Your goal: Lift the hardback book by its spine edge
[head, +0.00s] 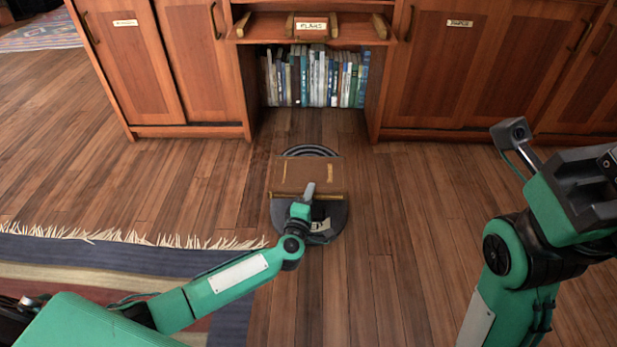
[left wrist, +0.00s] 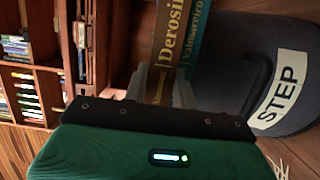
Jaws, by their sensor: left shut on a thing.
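A brown hardback book (head: 300,175) lies flat over a round dark step stool (head: 338,222), its yellowish spine edge toward me. In the left wrist view two spines show close together, a brown one lettered "Derosi..." (left wrist: 170,40) and a teal one (left wrist: 208,30). My left gripper (head: 308,192) is at the near edge of the book. Its grey fingers (left wrist: 160,85) are shut on the book's spine edge, covering part of the spine. I cannot tell whether the book is clear of the stool. My right arm is at the right; its fingertips do not show clearly.
A wooden cabinet (head: 205,65) stands behind, with a row of books (head: 315,78) in its low opening and a "PLANS" shelf (head: 310,28) above. A striped fringed rug (head: 120,255) lies at the left. Wooden floor is bare on both sides of the stool.

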